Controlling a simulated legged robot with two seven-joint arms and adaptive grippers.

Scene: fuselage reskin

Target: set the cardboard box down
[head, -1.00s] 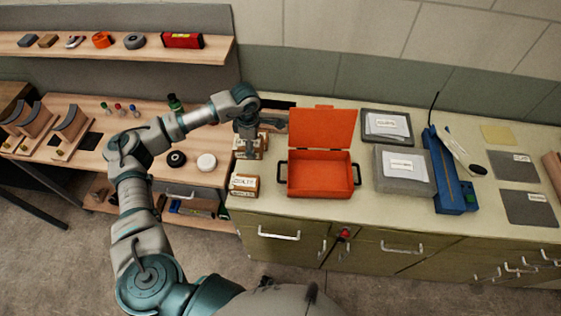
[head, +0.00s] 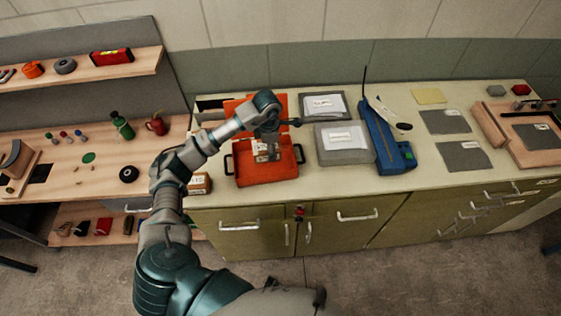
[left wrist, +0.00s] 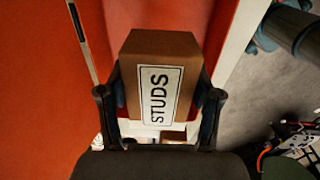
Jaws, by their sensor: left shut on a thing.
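My left gripper (head: 265,147) is shut on a small brown cardboard box (head: 262,155). In the left wrist view the box (left wrist: 160,50) stands between the two fingers, and its white label reads STUDS. In the head view the box is over the open orange case (head: 268,178), whose lid stands up behind it. Whether the box touches the case floor cannot be told. A second labelled cardboard box (head: 199,184) sits on the counter just left of the case. My right gripper is not in view.
Right of the case lie grey labelled binders (head: 342,147) and a blue tool (head: 385,140) on the pale counter (head: 424,183). Farther right are grey sheets (head: 463,157). A wooden bench (head: 75,175) with bottles and small parts is on the left.

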